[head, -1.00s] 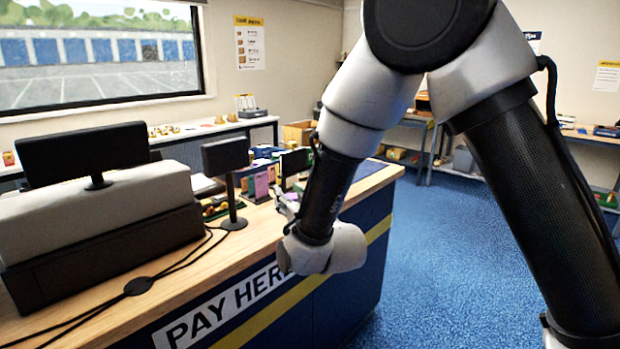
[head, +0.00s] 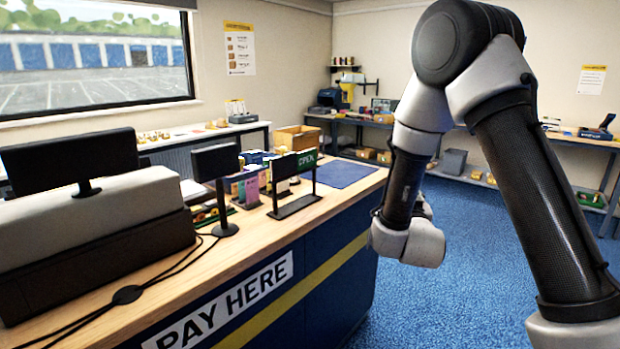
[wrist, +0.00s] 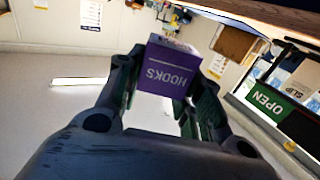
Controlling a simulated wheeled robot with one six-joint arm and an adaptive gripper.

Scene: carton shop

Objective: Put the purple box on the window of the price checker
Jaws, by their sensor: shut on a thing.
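The purple box (wrist: 166,70), with white "HOOKS" lettering upside down, is between the fingers of my gripper (wrist: 168,82) in the wrist view. The gripper is shut on it and holds it in the air. In the head view my gripper is mostly hidden behind my wrist link, over the blue floor to the right of the counter, and the box does not show. I cannot clearly pick out the price checker or its window. A blue and dark device (head: 597,132) stands on the far right bench, too small to identify.
The pay counter (head: 270,235) fills the left, bearing a register (head: 90,235), a small screen on a stand (head: 215,162), a green OPEN sign (head: 307,160) and a blue mat (head: 345,174). A cardboard box (head: 297,138) stands behind. Blue floor (head: 470,250) is clear at the right.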

